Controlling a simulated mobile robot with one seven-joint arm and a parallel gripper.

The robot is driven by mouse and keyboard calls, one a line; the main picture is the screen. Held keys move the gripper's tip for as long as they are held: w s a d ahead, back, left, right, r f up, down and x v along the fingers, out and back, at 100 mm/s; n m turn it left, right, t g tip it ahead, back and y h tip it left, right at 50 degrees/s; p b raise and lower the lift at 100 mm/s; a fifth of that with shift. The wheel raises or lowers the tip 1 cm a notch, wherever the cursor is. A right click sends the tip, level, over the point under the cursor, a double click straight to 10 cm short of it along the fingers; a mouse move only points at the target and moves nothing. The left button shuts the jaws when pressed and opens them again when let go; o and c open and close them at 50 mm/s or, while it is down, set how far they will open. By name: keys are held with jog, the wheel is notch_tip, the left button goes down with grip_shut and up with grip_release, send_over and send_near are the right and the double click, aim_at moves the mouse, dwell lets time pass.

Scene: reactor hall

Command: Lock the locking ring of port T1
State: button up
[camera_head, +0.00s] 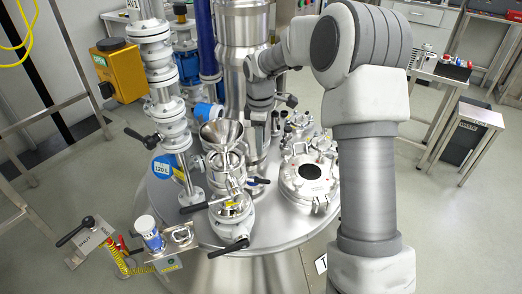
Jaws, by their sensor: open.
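Several small steel ports with clamps (297,122) stand on the reactor lid (240,268), behind the round hatch (310,178). No T1 label is readable, so I cannot tell which port is T1 or how its locking ring is turned. My gripper (261,116) points down beside the tall steel column, near these ports and behind the funnel. It is open, but its fingertips are small and partly lost among the fittings. I cannot tell whether it touches anything.
A steel funnel (221,134) on a valve stack stands at the lid's middle. A tall valved pipe (165,90) rises at left. A blue-and-white container (149,232) stands on a small front-left shelf. A side table (440,68) is at right. Floor is free at far right.

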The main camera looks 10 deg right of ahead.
jog(key=shift+r, duration=0.6)
jog(key=shift+w+m, duration=0.15)
jog(key=shift+m, duration=0.15)
jog(key=c, duration=0.4)
jog(key=w+m, duration=0.1)
jog(key=m, duration=0.1)
jog(key=w+d+f+m, duration=0.1)
jog(key=m, duration=0.1)
jog(key=w+d+f+m+g, duration=0.1)
jog(key=w+m, duration=0.1)
jog(key=shift+m, duration=0.3)
grip_shut()
jog(key=m+g+y+b, duration=0.1)
jog(key=m+g+b, duration=0.15)
jog(key=m, duration=0.85)
send_near(258, 180)
notch_tip(258, 180, down, 6)
jog(key=w+d, duration=0.3)
jog(key=shift+s+a+f+t+b, duration=0.15)
jog(key=shift+s+a, duration=0.1)
jog(key=shift+s, duration=0.3)
jog(key=shift+s+a+f+t+b, duration=0.1)
jog(key=shift+s+a+f, duration=0.1)
jog(key=shift+s, duration=0.35)
jog(key=shift+s+a+f+t+b, duration=0.15)
jog(key=shift+s+a, duration=0.1)
jog(key=shift+s, duration=0.3)
